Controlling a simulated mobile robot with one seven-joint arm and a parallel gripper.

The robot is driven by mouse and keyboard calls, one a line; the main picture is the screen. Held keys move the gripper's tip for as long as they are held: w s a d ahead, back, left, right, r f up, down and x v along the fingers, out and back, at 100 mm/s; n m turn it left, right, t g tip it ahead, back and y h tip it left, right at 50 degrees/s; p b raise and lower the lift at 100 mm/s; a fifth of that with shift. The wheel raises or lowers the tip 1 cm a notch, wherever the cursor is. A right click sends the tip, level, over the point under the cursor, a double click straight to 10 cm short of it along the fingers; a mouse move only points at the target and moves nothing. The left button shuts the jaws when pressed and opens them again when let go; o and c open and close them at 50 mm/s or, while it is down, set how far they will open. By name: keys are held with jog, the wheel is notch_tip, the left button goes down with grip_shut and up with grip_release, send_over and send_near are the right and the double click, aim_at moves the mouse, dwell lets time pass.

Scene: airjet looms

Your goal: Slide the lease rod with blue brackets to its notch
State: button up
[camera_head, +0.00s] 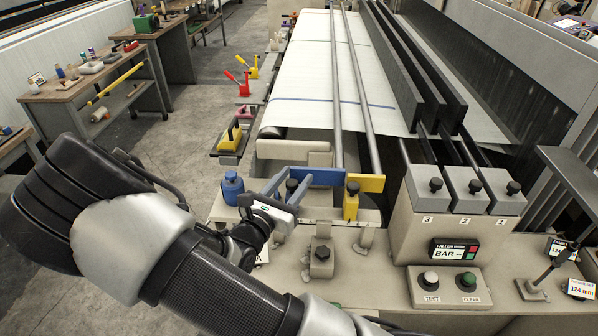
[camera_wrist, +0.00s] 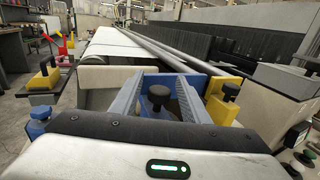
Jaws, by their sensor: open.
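The blue bracket (camera_head: 319,176) sits at the near end of a long grey lease rod (camera_head: 335,95) that runs away over the white cloth. In the wrist view the blue bracket (camera_wrist: 172,63) shows just beyond my fingers. My gripper (camera_head: 286,185) is open, with its fingers apart on either side of a black knob (camera_head: 291,187). In the wrist view my gripper (camera_wrist: 157,92) shows the knob (camera_wrist: 158,97) between the fingers; I cannot tell whether they touch it. The notch cannot be made out clearly.
A blue knob (camera_head: 232,188) stands to the left. A control block with several black knobs (camera_head: 475,187) is further right.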

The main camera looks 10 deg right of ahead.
jog(key=shift+x, duration=1.5)
jog(key=shift+c, duration=0.3)
grip_shut()
